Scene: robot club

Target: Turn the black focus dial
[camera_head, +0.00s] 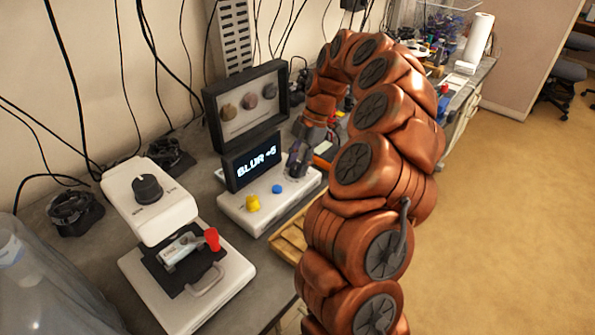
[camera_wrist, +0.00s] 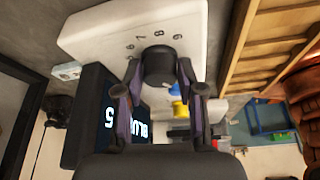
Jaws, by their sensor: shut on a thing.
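The black focus dial (camera_wrist: 160,65) sits on a white console with numbers marked around it, in the wrist view. My gripper (camera_wrist: 158,78) has a finger on each side of the dial and is shut on it. In the head view my gripper (camera_head: 299,160) is at the right end of the white console (camera_head: 241,217) and hides the dial. The black display (camera_head: 252,160) on the console reads "BLUR +5". A yellow knob (camera_head: 253,203) and a blue knob (camera_head: 277,189) stand on the console's top.
A white device (camera_head: 165,206) with another black knob (camera_head: 147,189) and a red-handled part stands to the left. A black framed panel (camera_head: 247,105) with round pieces is behind the display. A wooden tray (camera_head: 289,240) lies in front. Cables hang along the wall.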

